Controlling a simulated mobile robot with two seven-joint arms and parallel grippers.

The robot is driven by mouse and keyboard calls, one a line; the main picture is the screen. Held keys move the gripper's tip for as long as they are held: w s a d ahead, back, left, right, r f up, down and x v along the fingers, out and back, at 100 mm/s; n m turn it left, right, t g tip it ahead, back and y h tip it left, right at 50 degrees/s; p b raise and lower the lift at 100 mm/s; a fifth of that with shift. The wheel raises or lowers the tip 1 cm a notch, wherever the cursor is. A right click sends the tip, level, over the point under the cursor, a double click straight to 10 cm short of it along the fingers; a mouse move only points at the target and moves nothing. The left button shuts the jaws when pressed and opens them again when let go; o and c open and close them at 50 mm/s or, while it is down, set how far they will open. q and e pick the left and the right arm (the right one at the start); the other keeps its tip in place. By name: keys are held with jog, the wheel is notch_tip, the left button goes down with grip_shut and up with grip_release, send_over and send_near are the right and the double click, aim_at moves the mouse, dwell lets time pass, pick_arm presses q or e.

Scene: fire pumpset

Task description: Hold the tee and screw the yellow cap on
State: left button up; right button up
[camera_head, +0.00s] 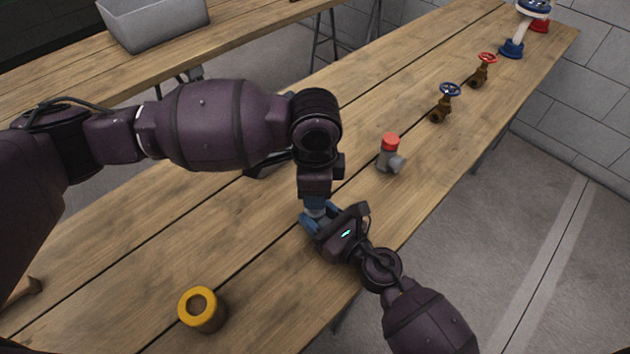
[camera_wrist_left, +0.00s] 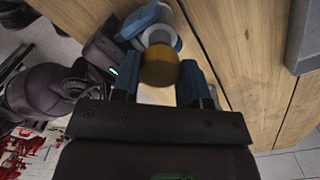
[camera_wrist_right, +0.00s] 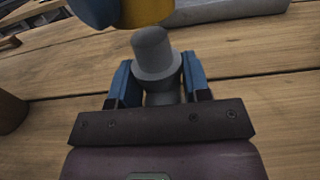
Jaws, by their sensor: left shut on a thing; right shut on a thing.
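The yellow cap (camera_wrist_left: 160,66) sits between the blue fingers of my left gripper (camera_wrist_left: 157,84), which is shut on it. The grey tee (camera_wrist_right: 155,56) is between the blue fingers of my right gripper (camera_wrist_right: 158,85), which is shut on it. In the right wrist view the cap (camera_wrist_right: 148,11) shows at the top edge, above and beyond the tee's near stub. In the left wrist view the tee's round grey end (camera_wrist_left: 158,35) lies just past the cap. I cannot tell whether they touch. In the head view both grippers meet over the table and mostly hide the two parts.
A grey tee with a red cap (camera_head: 389,152) stands on the wooden table (camera_head: 250,270). A yellow-rimmed brown cylinder (camera_head: 202,311) stands at the front left. A blue-wheeled valve (camera_head: 443,104) and a red-wheeled valve (camera_head: 482,71) stand farther back. A grey bin (camera_head: 155,22) is on another table.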

aim_at(319, 219)
dwell(0.4)
pick_arm(q)
jog(key=shift+f, duration=0.85)
jog(key=shift+f, duration=0.55)
dwell(0.4)
